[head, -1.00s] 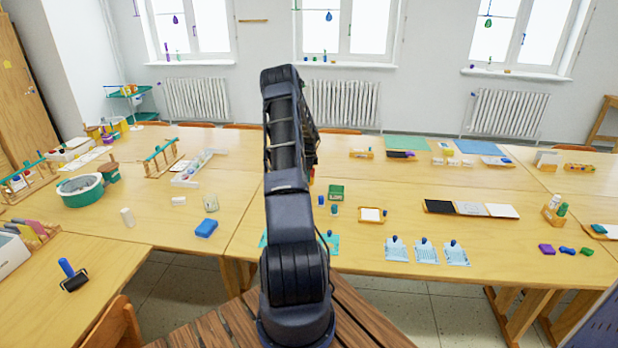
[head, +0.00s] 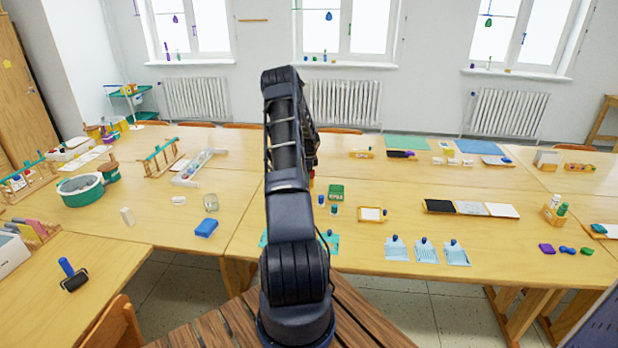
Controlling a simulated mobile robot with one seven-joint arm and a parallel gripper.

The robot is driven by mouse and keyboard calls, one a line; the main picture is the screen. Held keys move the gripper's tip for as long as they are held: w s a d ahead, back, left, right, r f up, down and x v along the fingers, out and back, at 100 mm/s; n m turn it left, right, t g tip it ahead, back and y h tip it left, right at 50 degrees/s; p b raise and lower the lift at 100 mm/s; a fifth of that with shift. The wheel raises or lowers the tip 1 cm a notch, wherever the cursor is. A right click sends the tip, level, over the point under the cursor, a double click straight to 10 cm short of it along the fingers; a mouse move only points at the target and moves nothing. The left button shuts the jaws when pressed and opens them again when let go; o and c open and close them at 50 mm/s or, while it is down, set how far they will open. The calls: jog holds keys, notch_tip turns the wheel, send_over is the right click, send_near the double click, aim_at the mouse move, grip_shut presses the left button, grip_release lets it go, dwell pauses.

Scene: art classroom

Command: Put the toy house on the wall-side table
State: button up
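My arm (head: 290,200) stands upright in the middle of the head view and hides the table area behind it. My gripper is not visible; the arm's own links cover where its end would be. I cannot make out a toy house anywhere. A small red-orange patch (head: 311,181) shows at the right edge of the arm, too small and covered to identify. The far row of wooden tables (head: 232,143) runs along the window wall, below the radiators.
Blue and green mats (head: 407,142) lie on the far row. A chair (head: 112,325) stands at front left.

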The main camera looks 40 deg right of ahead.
notch_tip(320, 180, up, 12)
jog(key=shift+a, duration=0.1)
jog(key=s+a+r+n+t, duration=0.15)
jog(key=a+r+n, duration=0.55)
jog(key=a+r, duration=1.05)
jog(key=s+a+r+n, duration=0.3)
jog(key=s+a+r, duration=0.2)
jog(key=a+r, duration=0.15)
jog(key=s+a+r+n, duration=0.3)
jog(key=s+a+r, duration=0.15)
jog(key=a, duration=0.35)
jog(key=s+a+r+n+t, duration=0.1)
jog(key=s+a+r+n, duration=0.25)
jog(key=s+a, duration=0.35)
jog(key=s+a+r+n+t, duration=0.1)
jog(key=s+a+r+n, duration=0.1)
jog(key=s+a+n, duration=0.35)
jog(key=s+a+f+n, duration=0.1)
jog(key=s+a, duration=0.3)
jog(key=s, duration=0.4)
jog(key=s+a+f+n+t, duration=0.1)
jog(key=s+a+n, duration=0.3)
jog(key=s, duration=0.5)
jog(key=shift+f, duration=0.7)
